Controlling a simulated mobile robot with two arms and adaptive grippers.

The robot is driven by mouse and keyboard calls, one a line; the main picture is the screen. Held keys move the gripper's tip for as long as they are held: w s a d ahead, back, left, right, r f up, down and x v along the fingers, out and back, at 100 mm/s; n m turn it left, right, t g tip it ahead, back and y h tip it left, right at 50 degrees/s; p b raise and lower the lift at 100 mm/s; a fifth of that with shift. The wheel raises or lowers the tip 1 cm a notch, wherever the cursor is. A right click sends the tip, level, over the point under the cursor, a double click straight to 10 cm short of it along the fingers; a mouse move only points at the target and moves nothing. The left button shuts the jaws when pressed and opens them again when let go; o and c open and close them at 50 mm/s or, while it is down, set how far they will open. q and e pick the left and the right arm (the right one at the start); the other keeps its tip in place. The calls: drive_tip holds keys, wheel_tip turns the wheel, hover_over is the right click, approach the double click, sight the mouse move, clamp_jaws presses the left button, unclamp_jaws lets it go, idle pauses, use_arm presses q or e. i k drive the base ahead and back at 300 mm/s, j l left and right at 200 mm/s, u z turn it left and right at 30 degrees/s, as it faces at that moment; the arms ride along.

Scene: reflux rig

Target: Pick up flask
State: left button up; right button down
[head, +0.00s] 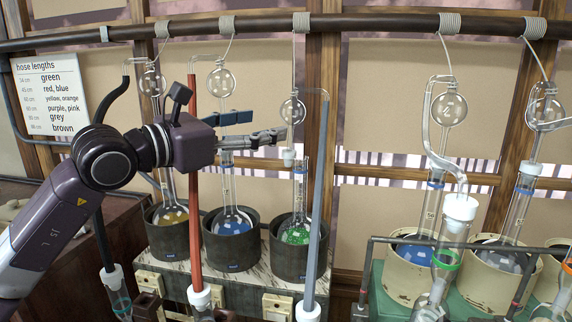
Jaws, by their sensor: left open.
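Several long-necked glass flasks stand in round heaters. The flask with green liquid (297,235) is in a dark heater, with a flask of blue liquid (233,224) and one of yellow liquid (174,216) to its left. My right gripper is not in view. Which flask is meant is not clear.
A red-brown tube (194,200) and a grey tube (319,200) rise in front of the dark heaters. Glass bulbs (292,111) hang on hoses from a dark overhead pipe (390,24). A hose-length sign (48,95) is at left. A dark rail (450,241) crosses the right.

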sight(296, 230)
drive_tip(key=k+j, duration=0.2)
drive_tip(key=k, duration=0.4)
drive_tip(key=k+j, duration=0.15)
drive_tip(key=k, duration=0.45)
